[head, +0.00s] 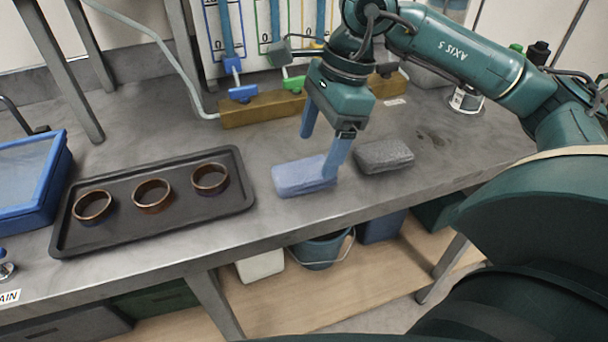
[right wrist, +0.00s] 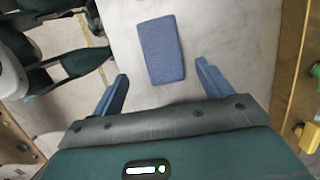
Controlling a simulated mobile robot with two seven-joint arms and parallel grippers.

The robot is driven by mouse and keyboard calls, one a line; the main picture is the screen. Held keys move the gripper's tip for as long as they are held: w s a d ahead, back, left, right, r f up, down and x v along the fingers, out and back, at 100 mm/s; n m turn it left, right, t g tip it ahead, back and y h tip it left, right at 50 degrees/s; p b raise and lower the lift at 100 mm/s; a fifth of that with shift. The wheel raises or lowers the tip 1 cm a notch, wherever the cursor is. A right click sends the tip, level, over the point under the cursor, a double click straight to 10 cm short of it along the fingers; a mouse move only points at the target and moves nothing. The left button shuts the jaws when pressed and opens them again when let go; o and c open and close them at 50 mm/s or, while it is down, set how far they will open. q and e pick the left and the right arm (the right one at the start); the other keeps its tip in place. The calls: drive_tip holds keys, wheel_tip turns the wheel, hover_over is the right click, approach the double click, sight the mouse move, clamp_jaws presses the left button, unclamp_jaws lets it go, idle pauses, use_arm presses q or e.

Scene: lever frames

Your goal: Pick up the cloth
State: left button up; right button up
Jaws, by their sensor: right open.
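A light-blue folded cloth (head: 300,177) lies flat on the grey bench top near its front edge. My right gripper (head: 317,157) is open, pointing down, with its blue fingers just over and behind the cloth; the nearer finger overlaps the cloth's right end in the head view. In the right wrist view the cloth (right wrist: 161,48) lies ahead of the fingertips, centred between the two spread fingers (right wrist: 162,75), with nothing held. Whether a finger touches the cloth I cannot tell. My left gripper is out of view.
A dark grey rough block (head: 384,156) lies close to the right of the cloth. A black tray (head: 120,220) with three brown rings stands to the left. A wooden rail (head: 262,109) with levers runs behind. A blue bin (head: 30,180) is at far left.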

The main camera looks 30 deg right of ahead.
sight(305, 170)
drive_tip(key=x, duration=0.5)
drive_tip(key=shift+w+a+f, duration=0.1)
drive_tip(key=shift+w+a, duration=0.1)
drive_tip(key=shift+w, duration=0.05)
drive_tip(key=c, duration=1.1)
wheel_tip(305, 170, up, 10)
drive_tip(key=shift+r+p, duration=0.1)
drive_tip(key=shift+p, duration=0.4)
drive_tip(key=shift+c, duration=0.2)
drive_tip(key=o, duration=0.5)
drive_tip(key=c, duration=0.3)
drive_tip(key=shift+c, duration=0.2)
